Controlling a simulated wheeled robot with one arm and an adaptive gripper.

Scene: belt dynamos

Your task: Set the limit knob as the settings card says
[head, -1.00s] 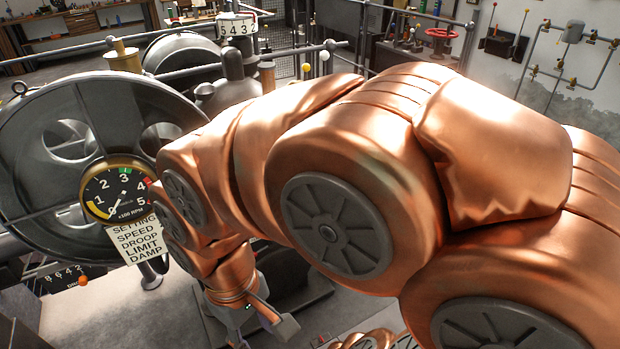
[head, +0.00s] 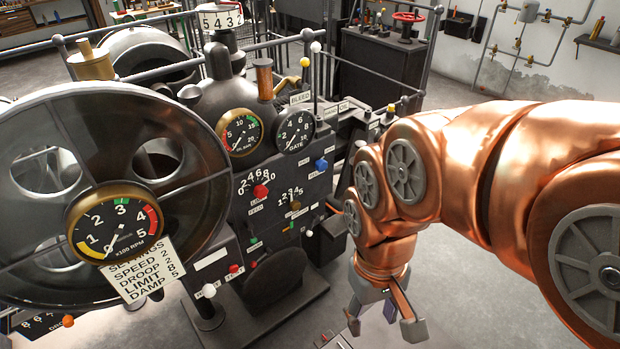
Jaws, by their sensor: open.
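The settings card (head: 140,274) hangs tilted below the round RPM gauge at the left. It lists SPEED, DROOP, LIMIT and DAMP; the small numbers at its right edge are hard to read. The knob's exact setting is unclear. My gripper (head: 384,326) points down with its fingers apart and empty, over the floor, right of and lower than the red knob, clear of the machine.
A brown knob (head: 295,205) and a blue knob (head: 321,164) sit right of the red one. An orange knob (head: 68,320) is at lower left. The large flywheel (head: 60,130) fills the left. Levers with a white ball (head: 208,290) stand low in front.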

